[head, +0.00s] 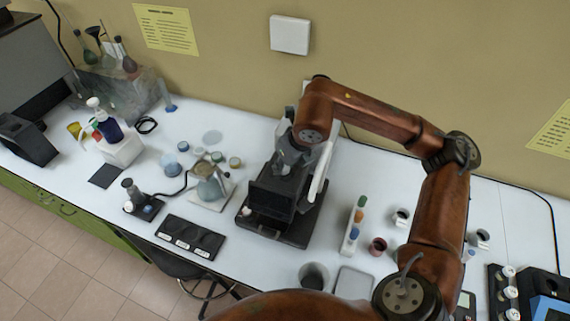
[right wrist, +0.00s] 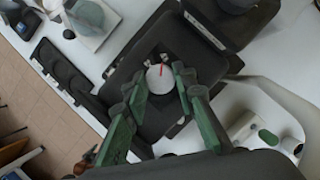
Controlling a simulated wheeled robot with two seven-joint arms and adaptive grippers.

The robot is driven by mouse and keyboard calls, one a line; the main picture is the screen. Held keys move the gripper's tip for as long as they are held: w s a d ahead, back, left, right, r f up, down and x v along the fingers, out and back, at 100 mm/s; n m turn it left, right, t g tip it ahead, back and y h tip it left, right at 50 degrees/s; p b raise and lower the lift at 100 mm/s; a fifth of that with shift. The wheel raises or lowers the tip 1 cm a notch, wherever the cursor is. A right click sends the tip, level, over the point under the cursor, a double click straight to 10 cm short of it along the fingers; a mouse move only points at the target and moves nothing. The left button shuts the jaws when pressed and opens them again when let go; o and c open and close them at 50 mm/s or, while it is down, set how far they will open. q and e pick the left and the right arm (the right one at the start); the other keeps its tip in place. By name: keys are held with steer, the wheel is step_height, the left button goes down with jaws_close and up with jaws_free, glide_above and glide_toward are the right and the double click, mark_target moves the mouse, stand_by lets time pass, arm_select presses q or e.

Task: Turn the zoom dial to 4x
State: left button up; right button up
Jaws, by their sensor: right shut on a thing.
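The microscope (head: 272,201) is a dark device on a black base, standing on the white bench in the head view. In the right wrist view the zoom dial (right wrist: 158,84) is a round white knob with a red mark, set in the dark body. The red mark points towards the upper right of the dial. My right gripper (right wrist: 162,77) has its green fingers on both sides of the dial, shut on it. In the head view my right gripper (head: 290,158) is above the microscope and hides the dial. Scale numbers around the dial cannot be read. My left gripper is out of view.
Left of the microscope stand a flask (head: 209,188) on a pale plate and a black tray (head: 190,237). Right of it are a rack of colored-capped vials (head: 354,225) and a dark red cup (head: 377,246). The wall with a white box (head: 290,35) is behind.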

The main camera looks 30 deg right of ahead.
steer(key=shift+w+r, duration=0.1)
steer(key=o, duration=1.1)
steer(key=shift+o, duration=0.2)
steer(key=v, duration=1.2)
